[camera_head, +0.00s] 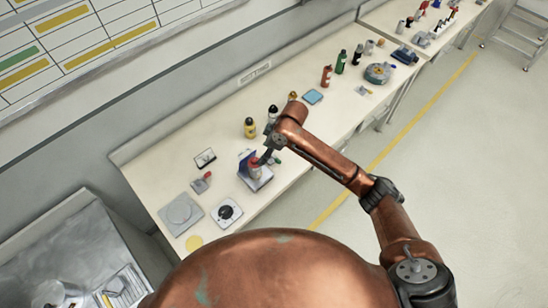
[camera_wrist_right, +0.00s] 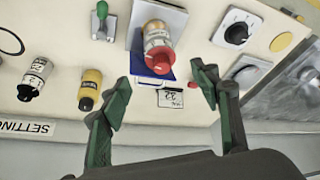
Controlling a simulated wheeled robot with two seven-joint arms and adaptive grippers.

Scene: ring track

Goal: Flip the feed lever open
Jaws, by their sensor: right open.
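Two lever-like fittings are on the bench, and I cannot tell which is the feed lever. One has a red handle (camera_head: 205,177) on a grey base, left of the white stand; in the wrist view only a bit of red (camera_wrist_right: 193,85) shows beside a finger. The other has a green handle (camera_wrist_right: 111,26) on a light plate; it shows small in the head view (camera_head: 277,161), beside my gripper. My right gripper (camera_head: 266,157) is open and empty above the bench near the white stand; its fingers (camera_wrist_right: 158,98) spread wide in the wrist view. My left gripper is not in view.
A red-topped bottle (camera_wrist_right: 158,50) stands on the white stand with a blue panel (camera_wrist_right: 152,70). Yellow (camera_wrist_right: 90,88) and white-labelled (camera_wrist_right: 34,80) bottles stand near the wall. A dial (camera_head: 228,212), grey plate (camera_head: 180,213) and small card (camera_head: 205,158) lie leftward.

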